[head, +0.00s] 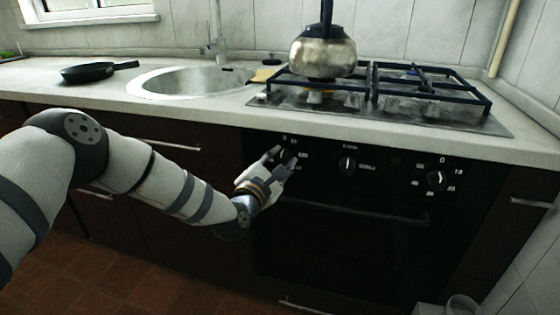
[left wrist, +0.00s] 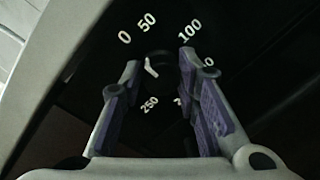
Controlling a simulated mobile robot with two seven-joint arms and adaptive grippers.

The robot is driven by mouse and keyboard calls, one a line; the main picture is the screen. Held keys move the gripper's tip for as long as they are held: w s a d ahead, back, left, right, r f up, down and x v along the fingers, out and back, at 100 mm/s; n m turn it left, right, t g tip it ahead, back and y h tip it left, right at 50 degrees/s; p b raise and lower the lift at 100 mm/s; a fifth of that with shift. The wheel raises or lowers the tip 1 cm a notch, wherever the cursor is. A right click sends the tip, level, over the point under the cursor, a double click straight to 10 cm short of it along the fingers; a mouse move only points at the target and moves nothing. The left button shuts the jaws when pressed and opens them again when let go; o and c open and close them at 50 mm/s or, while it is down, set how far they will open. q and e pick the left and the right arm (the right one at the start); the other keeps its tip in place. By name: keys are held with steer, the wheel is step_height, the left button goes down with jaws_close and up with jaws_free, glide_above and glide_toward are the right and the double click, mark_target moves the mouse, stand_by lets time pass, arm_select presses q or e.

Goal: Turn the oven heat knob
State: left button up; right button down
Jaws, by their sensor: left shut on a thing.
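The oven heat knob (left wrist: 158,68) is a dark round knob on the black oven panel, ringed by white numbers such as 0, 50, 100 and 250. Its white mark sits on its left side, towards the 0. My left gripper (left wrist: 160,63) is shut on this knob, with one finger on each side of it in the left wrist view. In the head view, my left gripper (head: 281,158) is at the left knob of the oven front and hides most of it. My right gripper is in neither view.
A middle knob (head: 347,164) and a right knob (head: 436,180) sit farther along the panel. The oven door handle (head: 350,213) runs below. Above are the gas hob (head: 450,118), a metal kettle (head: 322,53), the sink (head: 190,82) and a black pan (head: 88,72).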

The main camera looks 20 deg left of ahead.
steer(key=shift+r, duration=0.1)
arm_select(q)
steer(key=m+p, duration=0.1)
steer(key=m, duration=0.3)
steer(key=shift+r, duration=0.1)
steer(key=m+p, duration=0.1)
steer(key=m, duration=0.3)
steer(key=shift+d+g+y, duration=0.1)
steer(key=shift+g+y, duration=0.2)
steer(key=shift+g, duration=0.1)
steer(key=m+p, duration=0.1)
steer(key=m, duration=0.3)
steer(key=shift+m+y+p, duration=0.5)
steer(key=shift+m+p, duration=0.1)
steer(key=shift+m, duration=0.9)
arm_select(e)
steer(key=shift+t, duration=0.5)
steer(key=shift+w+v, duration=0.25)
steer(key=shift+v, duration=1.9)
arm_select(q)
steer(key=shift+f, duration=0.2)
steer(key=o, duration=1.1)
steer(key=shift+o, duration=0.2)
